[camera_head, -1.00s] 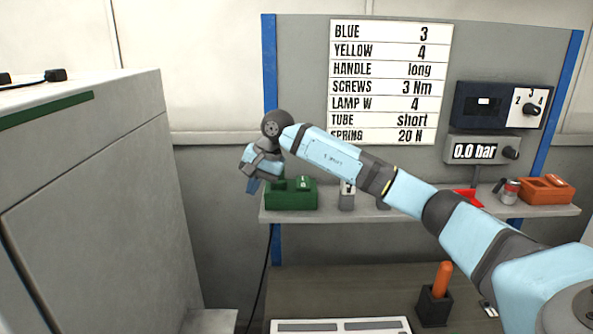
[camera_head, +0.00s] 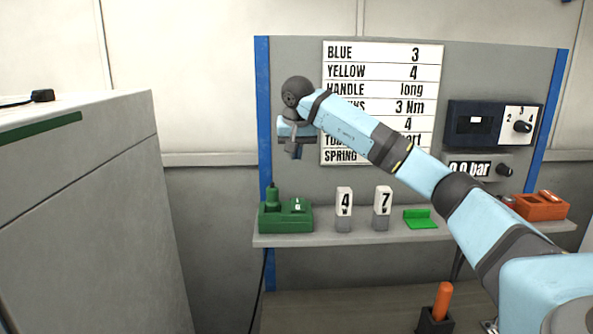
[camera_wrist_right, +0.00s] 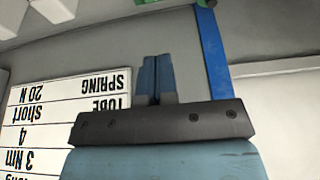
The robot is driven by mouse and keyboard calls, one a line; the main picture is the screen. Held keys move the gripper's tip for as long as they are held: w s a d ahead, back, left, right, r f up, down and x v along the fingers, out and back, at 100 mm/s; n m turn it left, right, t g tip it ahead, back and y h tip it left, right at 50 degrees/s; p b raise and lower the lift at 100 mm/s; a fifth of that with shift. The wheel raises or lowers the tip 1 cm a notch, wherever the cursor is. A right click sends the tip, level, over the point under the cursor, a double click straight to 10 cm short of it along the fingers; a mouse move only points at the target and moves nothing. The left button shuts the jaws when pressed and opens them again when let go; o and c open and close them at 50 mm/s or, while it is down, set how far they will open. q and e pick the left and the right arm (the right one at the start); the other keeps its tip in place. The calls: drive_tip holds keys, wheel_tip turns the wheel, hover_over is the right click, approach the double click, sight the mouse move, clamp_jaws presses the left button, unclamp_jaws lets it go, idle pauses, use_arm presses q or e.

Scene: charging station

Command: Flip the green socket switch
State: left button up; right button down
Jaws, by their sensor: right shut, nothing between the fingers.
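The green socket (camera_head: 285,218) sits at the left end of the shelf. A green plug-like piece (camera_head: 272,197) stands on its left part. A small green switch with a white mark (camera_head: 297,205) is on its right part; which way it is tipped is too small to tell. My right gripper (camera_head: 293,152) hangs above the socket, clear of it, in front of the back panel. Its two fingers are together and empty in the right wrist view (camera_wrist_right: 155,75). My left gripper is in neither view.
The shelf (camera_head: 330,238) also holds two numbered blocks (camera_head: 344,205), a green bracket (camera_head: 420,218) and an orange socket (camera_head: 540,206). My right arm crosses before the label board (camera_head: 350,62). A grey cabinet (camera_head: 80,200) stands left. An orange handle (camera_head: 442,300) stands below.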

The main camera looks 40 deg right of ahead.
sight(296, 199)
drive_tip(key=p+x, duration=0.2)
drive_tip(key=x, duration=1)
drive_tip(key=shift+s+a+f, duration=0.15)
drive_tip(key=shift+s+a, duration=0.05)
drive_tip(key=shift+f, duration=0.45)
drive_tip(key=shift+w+d+f, duration=0.1)
drive_tip(key=shift+w+f, duration=0.1)
drive_tip(key=shift+f, duration=0.2)
drive_tip(key=shift+p, duration=0.3)
drive_tip(key=shift+s+a+r+p, duration=0.4)
drive_tip(key=shift+s, duration=0.2)
